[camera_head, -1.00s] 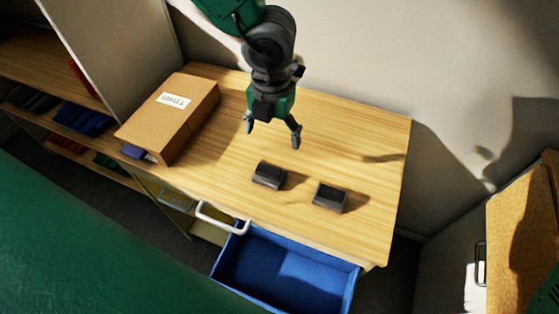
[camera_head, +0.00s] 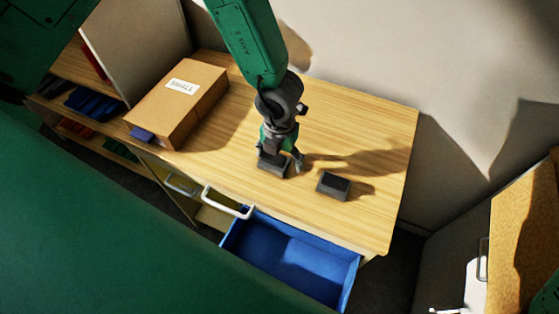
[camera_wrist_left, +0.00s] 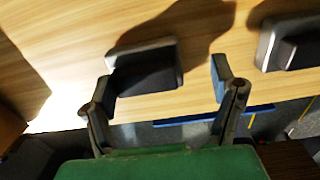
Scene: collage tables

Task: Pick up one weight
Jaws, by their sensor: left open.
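Two dark grey block-shaped weights rest on the wooden table. The left weight (camera_head: 271,167) is partly hidden by my left gripper (camera_head: 281,159) in the head view. The right weight (camera_head: 334,186) lies apart from it, clear of the gripper. My left gripper is open and low over the left weight. In the left wrist view, the left weight (camera_wrist_left: 147,66) lies ahead of the open fingers (camera_wrist_left: 164,88), nearer the left finger. I cannot tell whether that finger touches it. The right weight (camera_wrist_left: 288,46) shows at the right edge there. My right gripper is not in view.
A cardboard box (camera_head: 181,100) marked SMALL stands on the table's left part, beside a grey panel (camera_head: 137,45). An open blue drawer (camera_head: 290,262) and a white handle (camera_head: 227,203) are at the front edge. The table's right part (camera_head: 375,140) is clear.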

